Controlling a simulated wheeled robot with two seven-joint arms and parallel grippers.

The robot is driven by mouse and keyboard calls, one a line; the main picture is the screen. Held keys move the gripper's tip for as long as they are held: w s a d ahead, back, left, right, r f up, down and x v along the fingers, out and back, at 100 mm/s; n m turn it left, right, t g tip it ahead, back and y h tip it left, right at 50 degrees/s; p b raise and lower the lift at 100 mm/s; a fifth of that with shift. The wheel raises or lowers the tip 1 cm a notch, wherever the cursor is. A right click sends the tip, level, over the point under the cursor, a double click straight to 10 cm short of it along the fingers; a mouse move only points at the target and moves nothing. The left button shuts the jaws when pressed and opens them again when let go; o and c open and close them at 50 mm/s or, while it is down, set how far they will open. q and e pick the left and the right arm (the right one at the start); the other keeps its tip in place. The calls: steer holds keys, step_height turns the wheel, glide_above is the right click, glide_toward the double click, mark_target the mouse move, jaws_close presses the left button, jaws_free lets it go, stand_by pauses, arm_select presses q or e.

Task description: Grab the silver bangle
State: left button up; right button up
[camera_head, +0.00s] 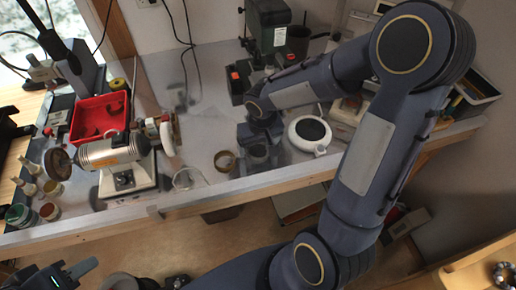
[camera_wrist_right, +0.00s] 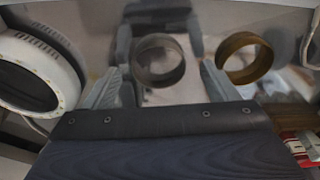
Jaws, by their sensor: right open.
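The silver bangle (camera_wrist_right: 160,60) is a grey ring on the bench, shown in the right wrist view between the two fingers of my right gripper (camera_wrist_right: 161,44). The fingers are apart, one on each side of it, and I see no grip on it. In the head view my right gripper (camera_head: 258,150) is low over the bench, pointing down, and mostly hides the bangle. A gold-brown bangle (camera_wrist_right: 244,57) lies just right of the right finger; it also shows in the head view (camera_head: 224,161). My left gripper (camera_head: 72,272) is at the lower left, away from the bench top; its jaws are unclear.
A white round device with a dark top (camera_head: 310,132) stands close to the right of my right gripper. A glass cup (camera_head: 187,178) is near the front edge. A motor (camera_head: 110,152) and red tray (camera_head: 98,118) are at the left. A dark machine (camera_head: 268,35) stands behind.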

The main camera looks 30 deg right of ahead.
steer(key=shift+d+f, duration=0.1)
steer(key=shift+f, duration=0.3)
steer(key=shift+c, duration=0.2)
steer(key=c, duration=1)
steer(key=shift+r, duration=0.5)
step_height(320, 180, up, 2)
steer(key=shift+r, duration=0.25)
steer(key=s+a+r+b, duration=0.1)
steer(key=s+a+r, duration=0.1)
steer(key=a+r, duration=0.1)
steer(key=s+a+r, duration=0.3)
steer(key=a, duration=0.2)
steer(key=s+a+r+b, duration=0.1)
steer(key=s+a+r, duration=0.1)
steer(key=a+r, duration=0.1)
steer(key=shift+s+a+r+b, duration=0.2)
steer(key=shift+a+r+b, duration=0.1)
steer(key=shift+a, duration=0.2)
